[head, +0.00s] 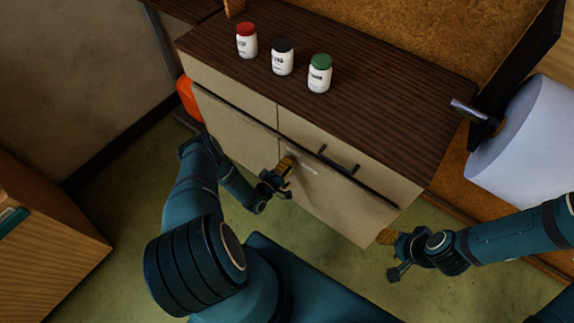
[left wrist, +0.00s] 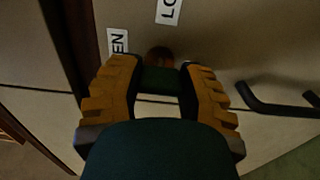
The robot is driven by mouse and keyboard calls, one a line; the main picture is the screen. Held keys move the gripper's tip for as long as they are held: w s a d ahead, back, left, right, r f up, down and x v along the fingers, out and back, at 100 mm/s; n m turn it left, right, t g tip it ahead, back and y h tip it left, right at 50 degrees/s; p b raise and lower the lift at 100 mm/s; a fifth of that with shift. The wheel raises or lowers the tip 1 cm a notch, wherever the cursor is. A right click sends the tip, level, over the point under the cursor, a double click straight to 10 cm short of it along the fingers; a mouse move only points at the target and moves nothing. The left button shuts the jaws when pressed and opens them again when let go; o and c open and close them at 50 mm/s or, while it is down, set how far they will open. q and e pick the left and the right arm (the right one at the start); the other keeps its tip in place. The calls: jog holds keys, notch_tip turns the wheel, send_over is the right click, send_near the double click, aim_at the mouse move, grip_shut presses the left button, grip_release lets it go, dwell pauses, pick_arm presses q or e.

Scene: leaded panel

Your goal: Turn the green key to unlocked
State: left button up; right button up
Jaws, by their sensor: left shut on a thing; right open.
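My left gripper (head: 287,163) is at the front of the pale cabinet (head: 340,205), below its worktop. In the left wrist view its yellow fingers (left wrist: 161,88) are shut on the dark green key (left wrist: 161,80), one on each side. A round copper-coloured lock (left wrist: 159,56) shows just beyond the key. A white label ending in "EN" (left wrist: 118,41) is to the lock's left, and one starting "LO" (left wrist: 169,10) is above it. The fingers hide part of the key, and I cannot tell its exact angle. My right gripper (head: 386,238) is open and empty, right of the cabinet's lower corner.
A dark bar handle (head: 338,162) is on the cabinet front right of my left gripper; it also shows in the left wrist view (left wrist: 275,108). Red-capped (head: 247,41), black-capped (head: 283,57) and green-capped (head: 319,74) jars stand on the worktop. A white roll (head: 530,140) is at right.

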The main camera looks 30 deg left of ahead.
dwell(0.4)
pick_arm(q)
jog(key=o, duration=1.2)
jog(key=s, duration=1.2)
jog(key=shift+a, duration=0.45)
jog(key=shift+w, duration=0.1)
